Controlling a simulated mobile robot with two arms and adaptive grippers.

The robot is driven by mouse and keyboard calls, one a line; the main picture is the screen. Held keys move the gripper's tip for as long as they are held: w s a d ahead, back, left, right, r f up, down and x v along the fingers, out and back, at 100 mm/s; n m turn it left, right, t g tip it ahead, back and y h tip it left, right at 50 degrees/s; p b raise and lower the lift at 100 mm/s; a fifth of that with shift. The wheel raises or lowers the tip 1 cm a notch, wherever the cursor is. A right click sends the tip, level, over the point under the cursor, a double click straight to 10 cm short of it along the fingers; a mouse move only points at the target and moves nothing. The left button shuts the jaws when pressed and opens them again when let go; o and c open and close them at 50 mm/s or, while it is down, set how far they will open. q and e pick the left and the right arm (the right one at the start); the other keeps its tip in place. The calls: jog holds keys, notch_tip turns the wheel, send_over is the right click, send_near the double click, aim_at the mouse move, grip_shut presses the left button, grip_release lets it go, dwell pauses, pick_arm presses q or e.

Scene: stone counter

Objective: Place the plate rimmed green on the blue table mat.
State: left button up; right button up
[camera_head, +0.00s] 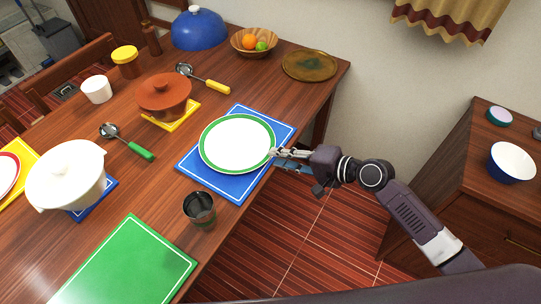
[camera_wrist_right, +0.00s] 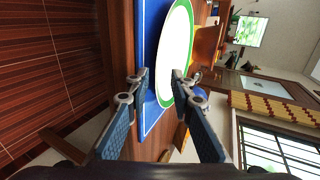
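The white plate with the green rim (camera_head: 237,144) lies over the blue table mat (camera_head: 238,188) near the table's right edge, and it looks flat on it. In the right wrist view the plate (camera_wrist_right: 177,55) and mat (camera_wrist_right: 151,30) are seen edge-on and close. My right gripper (camera_head: 274,154) is at the plate's right rim. In the wrist view its fingertips (camera_wrist_right: 160,78) are apart, with the near rim between them and a visible gap. My left gripper is not in view.
A dark cup (camera_head: 200,209) stands just in front of the mat. A green mat (camera_head: 127,264) lies at the front. A white pot (camera_head: 66,176), a brown pot (camera_head: 164,97) and ladles (camera_head: 204,79) are to the left. A fruit bowl (camera_head: 255,44) stands behind.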

jog(key=v, duration=0.8)
jog(key=w+d+f+h, duration=0.1)
jog(key=d+f+h, duration=0.3)
jog(key=f, duration=0.5)
jog(key=w+d+f+h, duration=0.1)
jog(key=d+f, duration=0.4)
jog(key=f, duration=0.5)
jog(key=s+d+f+h, duration=0.1)
jog(key=s+d+f, duration=0.15)
jog(key=f, duration=0.25)
jog(key=s+d+f+n+h, duration=0.1)
jog(key=s+f, duration=0.2)
jog(key=f, duration=0.2)
jog(key=s+d+f+h, duration=0.1)
jog(key=s+d+f, duration=0.1)
jog(key=f, duration=0.2)
jog(key=s+d+f+n+g+h, duration=0.1)
jog(key=s+f+n+g+h, duration=0.15)
jog(key=s+f, duration=0.95)
jog(key=s+a+f+n+g, duration=0.2)
jog(key=s+f+n, duration=0.1)
jog(key=s, duration=0.8)
jog(key=s+a+f+n+g, duration=0.2)
jog(key=s+f, duration=0.3)
jog(key=s, duration=0.7)
jog(key=shift+s+a+n, duration=0.25)
jog(key=shift+a+n, duration=0.15)
jog(key=shift+n, duration=0.25)
